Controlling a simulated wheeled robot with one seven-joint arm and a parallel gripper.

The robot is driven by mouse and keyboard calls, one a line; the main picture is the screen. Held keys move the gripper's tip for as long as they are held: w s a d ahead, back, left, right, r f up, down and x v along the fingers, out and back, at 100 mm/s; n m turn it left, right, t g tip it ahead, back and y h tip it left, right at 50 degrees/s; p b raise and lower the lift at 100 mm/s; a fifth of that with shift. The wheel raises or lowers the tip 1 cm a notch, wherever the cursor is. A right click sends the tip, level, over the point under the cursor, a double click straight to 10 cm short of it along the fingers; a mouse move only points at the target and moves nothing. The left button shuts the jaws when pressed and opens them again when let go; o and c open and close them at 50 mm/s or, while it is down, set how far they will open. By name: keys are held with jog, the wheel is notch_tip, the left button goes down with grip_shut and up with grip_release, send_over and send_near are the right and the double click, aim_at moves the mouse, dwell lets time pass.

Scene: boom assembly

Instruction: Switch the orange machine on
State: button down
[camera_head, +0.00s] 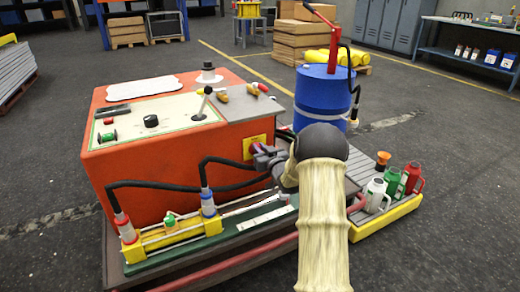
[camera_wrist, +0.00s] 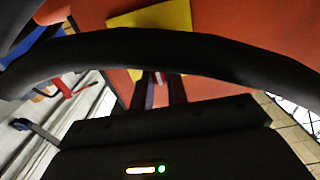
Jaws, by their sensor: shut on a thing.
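The orange machine (camera_head: 180,165) stands at the left centre, with a pale control panel (camera_head: 155,125) on top. In the wrist view the two dark fingers (camera_wrist: 162,92) are close together just below the plate, shut on what looks like the switch. A black hose crosses in front and hides part of the plate and fingers.
Black hoses (camera_head: 160,184) run along the machine's front to a yellow-framed cylinder unit (camera_head: 170,235). A blue drum (camera_head: 322,95) with a red pump stands behind my arm. Bottles (camera_head: 376,195) stand in a yellow tray at the right. Open floor lies further right.

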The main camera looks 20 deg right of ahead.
jog(key=m+p, duration=0.2)
jog(key=d+m+p, duration=0.1)
jog(key=m+p, duration=0.2)
jog(key=shift+d+f+m+p, duration=0.2)
jog(key=shift+f+m+p, duration=0.2)
jog(key=shift+m+p, duration=1.2)
jog(key=shift+d+f+m+p, duration=0.15)
jog(key=shift+f+m+p, duration=0.35)
jog(key=shift+m, duration=2.1)
jog(key=shift+d+f+m+p, duration=0.25)
jog(key=shift+m+p, duration=0.9)
jog(key=shift+m, duration=0.95)
jog(key=shift+a+f, duration=0.1)
jog(key=shift+f, duration=0.05)
jog(key=c, duration=1.4)
grip_release()
jog(key=shift+s, duration=0.1)
